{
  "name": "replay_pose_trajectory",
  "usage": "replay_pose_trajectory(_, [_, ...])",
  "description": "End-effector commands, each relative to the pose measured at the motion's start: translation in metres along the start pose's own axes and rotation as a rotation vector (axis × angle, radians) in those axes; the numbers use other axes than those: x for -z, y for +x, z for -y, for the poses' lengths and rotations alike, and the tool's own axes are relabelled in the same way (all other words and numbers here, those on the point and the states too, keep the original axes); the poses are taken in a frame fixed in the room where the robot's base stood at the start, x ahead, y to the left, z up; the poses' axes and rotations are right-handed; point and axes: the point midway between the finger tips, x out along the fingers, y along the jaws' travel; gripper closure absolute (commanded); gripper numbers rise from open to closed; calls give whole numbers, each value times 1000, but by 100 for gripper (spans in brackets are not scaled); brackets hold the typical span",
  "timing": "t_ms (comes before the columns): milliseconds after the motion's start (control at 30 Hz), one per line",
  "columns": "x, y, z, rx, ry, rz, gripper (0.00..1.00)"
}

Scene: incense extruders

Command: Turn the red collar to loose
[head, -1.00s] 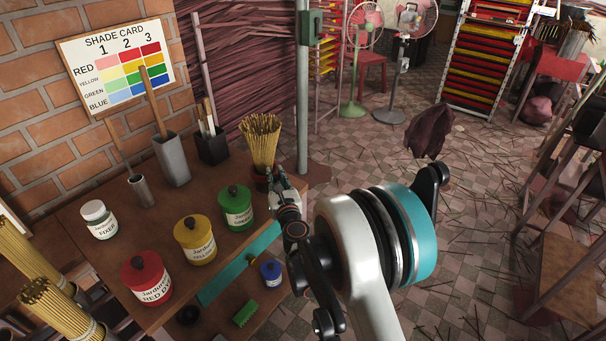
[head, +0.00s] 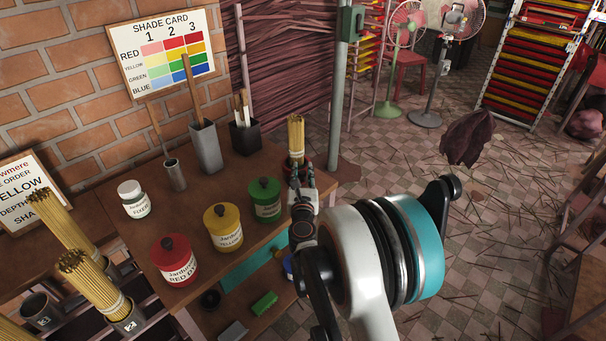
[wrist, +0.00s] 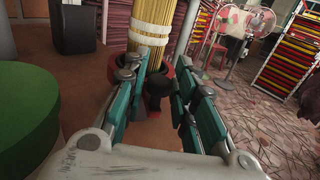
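A bundle of pale incense sticks (head: 296,138) stands upright in a dark holder with a red collar (head: 307,166) at its base, at the right end of the wooden bench. The sticks stand close together. My gripper (head: 303,182) is just in front of the collar and hides part of it. In the wrist view my gripper (wrist: 160,105) is open, with teal-padded fingers on both sides of a dark knob (wrist: 157,86) in front of the white-banded sticks (wrist: 153,32). Parts of the red collar (wrist: 184,62) show behind the fingers. Whether a finger touches the knob I cannot tell.
Red (head: 174,262), yellow (head: 222,228) and green (head: 264,200) dye jars and a white jar (head: 133,199) stand on the bench left of my arm. A grey pot (head: 205,147) and a black pot (head: 244,138) stand behind. A post (head: 339,90) rises just behind the bench's right end.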

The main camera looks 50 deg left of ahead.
Motion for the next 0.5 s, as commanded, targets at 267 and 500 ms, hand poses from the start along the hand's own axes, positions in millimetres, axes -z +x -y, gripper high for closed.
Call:
replay_pose_trajectory(267, [0,0,0,-1,0,0,59])
replay_pose_trajectory(500, [0,-13,-1,-2,0,0,59])
